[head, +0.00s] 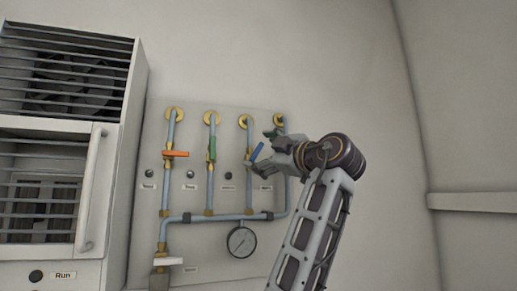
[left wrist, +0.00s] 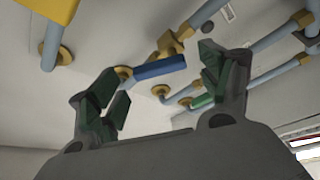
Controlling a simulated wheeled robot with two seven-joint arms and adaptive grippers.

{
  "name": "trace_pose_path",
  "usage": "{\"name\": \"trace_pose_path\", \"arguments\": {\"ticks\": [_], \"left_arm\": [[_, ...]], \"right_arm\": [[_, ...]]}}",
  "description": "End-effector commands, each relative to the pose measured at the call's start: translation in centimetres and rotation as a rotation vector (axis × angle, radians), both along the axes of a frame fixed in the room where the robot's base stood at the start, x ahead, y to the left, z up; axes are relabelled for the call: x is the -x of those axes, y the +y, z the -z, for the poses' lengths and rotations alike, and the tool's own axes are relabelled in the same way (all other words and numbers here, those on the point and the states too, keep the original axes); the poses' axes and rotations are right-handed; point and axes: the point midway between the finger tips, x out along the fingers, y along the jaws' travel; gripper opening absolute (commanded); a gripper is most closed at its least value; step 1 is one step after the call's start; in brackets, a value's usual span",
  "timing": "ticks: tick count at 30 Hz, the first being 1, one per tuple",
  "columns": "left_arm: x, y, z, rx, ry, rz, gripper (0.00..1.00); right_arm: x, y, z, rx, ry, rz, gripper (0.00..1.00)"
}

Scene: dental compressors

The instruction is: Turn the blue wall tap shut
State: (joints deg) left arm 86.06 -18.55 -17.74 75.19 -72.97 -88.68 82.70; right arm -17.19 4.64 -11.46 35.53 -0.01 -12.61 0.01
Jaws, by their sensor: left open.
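The blue tap handle (head: 257,151) is on the third pipe from the left on the wall panel and slants up to the right. It also shows in the left wrist view (left wrist: 160,68), joined to a brass valve body. My left gripper (head: 263,148) is open at the right part of the panel, with its fingers around the area of the blue handle. In the left wrist view its two dark green fingertips (left wrist: 160,80) stand apart, and the handle shows in the gap between them. I cannot tell whether they touch it. My right gripper is not in view.
An orange handle (head: 176,153) and a green handle (head: 212,149) are on the pipes to the left. A round gauge (head: 241,241) hangs below the cross pipe. A louvred cabinet (head: 60,150) stands at the left.

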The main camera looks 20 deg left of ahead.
Motion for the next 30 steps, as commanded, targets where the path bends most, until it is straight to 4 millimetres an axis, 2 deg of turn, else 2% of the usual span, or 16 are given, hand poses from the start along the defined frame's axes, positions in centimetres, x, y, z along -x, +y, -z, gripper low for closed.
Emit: {"name": "trace_pose_path", "arguments": {"ticks": [7, 19, 27, 30], "left_arm": [[-1.1, 1.5, -0.5, 0.000, 0.000, -0.001, 0.79], [-1.3, 1.8, -0.5, 0.000, 0.000, 0.000, 0.77], [-1.3, 1.8, -0.5, 0.000, 0.000, 0.000, 0.43], [-1.3, 1.8, -0.4, 0.000, 0.000, 0.000, 0.33]], "right_arm": [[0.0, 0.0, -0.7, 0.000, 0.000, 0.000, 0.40], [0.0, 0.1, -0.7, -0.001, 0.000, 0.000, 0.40], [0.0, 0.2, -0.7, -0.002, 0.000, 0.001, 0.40], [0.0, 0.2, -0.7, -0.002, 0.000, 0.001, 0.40]]}}
